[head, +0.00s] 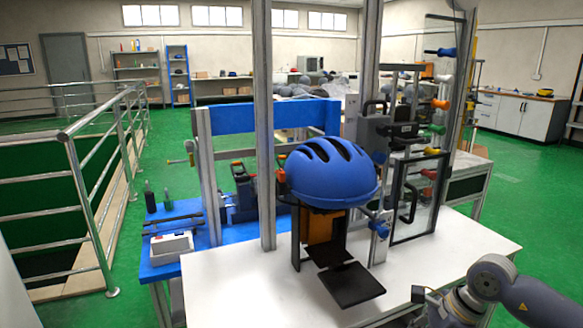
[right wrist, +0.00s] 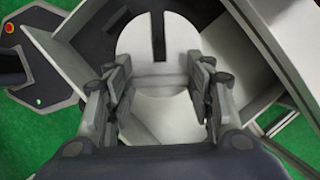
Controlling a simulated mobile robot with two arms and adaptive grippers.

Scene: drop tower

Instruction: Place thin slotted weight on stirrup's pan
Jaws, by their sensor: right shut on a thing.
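In the right wrist view my right gripper (right wrist: 158,78) is shut on a pale grey round disc with a dark slot, the slotted weight (right wrist: 135,38). The slot opens at the disc's far edge. How thick the weight is cannot be told. In the head view part of my right arm shows at the lower right; the weight cannot be made out there. A blue helmet (head: 333,175) sits on the drop tower. Two dark flat plates, an upper one (head: 330,255) and a lower one (head: 352,286), lie below it. I cannot identify the stirrup's pan. My left gripper is not in view.
The white table (head: 225,290) carries the tower posts (head: 264,120) and a clear guard panel (head: 420,190). A blue bench (head: 170,225) with a small white box (head: 171,247) stands behind left. Grey panels (right wrist: 265,50) surround the weight in the wrist view.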

